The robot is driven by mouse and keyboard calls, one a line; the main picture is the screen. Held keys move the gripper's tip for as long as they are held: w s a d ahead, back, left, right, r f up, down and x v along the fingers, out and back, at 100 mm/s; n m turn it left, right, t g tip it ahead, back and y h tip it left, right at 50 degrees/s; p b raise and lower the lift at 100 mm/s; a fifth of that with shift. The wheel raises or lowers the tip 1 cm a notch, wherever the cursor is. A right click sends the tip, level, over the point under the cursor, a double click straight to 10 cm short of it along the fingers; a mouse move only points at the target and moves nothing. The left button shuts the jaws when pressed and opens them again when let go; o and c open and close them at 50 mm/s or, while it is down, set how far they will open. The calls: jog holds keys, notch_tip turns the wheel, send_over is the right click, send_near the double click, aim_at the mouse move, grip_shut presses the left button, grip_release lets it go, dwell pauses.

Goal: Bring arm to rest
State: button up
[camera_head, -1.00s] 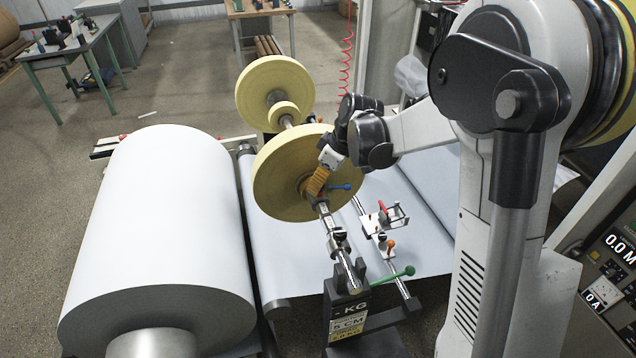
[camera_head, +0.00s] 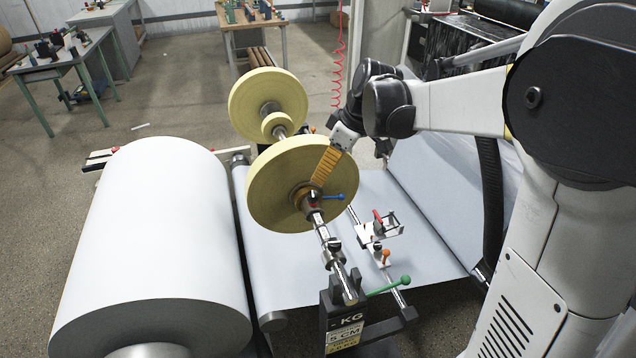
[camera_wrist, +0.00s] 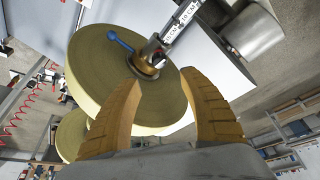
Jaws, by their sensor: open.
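My gripper (camera_head: 325,166) has orange-brown ribbed fingers and is in front of the near yellow roll's face in the head view. In the wrist view the two fingers of my gripper (camera_wrist: 166,98) are spread apart with nothing held between them. The near yellow roll (camera_head: 268,190) sits on a metal shaft (camera_head: 330,245) and also shows in the wrist view (camera_wrist: 88,60). A blue-handled lever (camera_wrist: 120,42) on a brass-coloured collar (camera_wrist: 142,65) lies beyond the fingertips. I cannot tell whether a finger touches the roll.
A second yellow roll (camera_head: 262,92) is farther back on the shaft. Open floor lies at back left, before a tool table (camera_head: 55,62).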

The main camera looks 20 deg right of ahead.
jog(key=shift+v, duration=0.95)
jog(key=s+a+f+m+t+h+b, duration=0.1)
jog(key=s+m, duration=0.3)
jog(key=s, duration=0.7)
jog(key=s+a+f+m+t+h+b, duration=0.1)
jog(key=s+m, duration=0.4)
jog(key=s, duration=0.5)
jog(key=shift+s+a+t+h, duration=0.4)
jog(key=shift+a+t+h, duration=0.25)
jog(key=shift+t, duration=0.35)
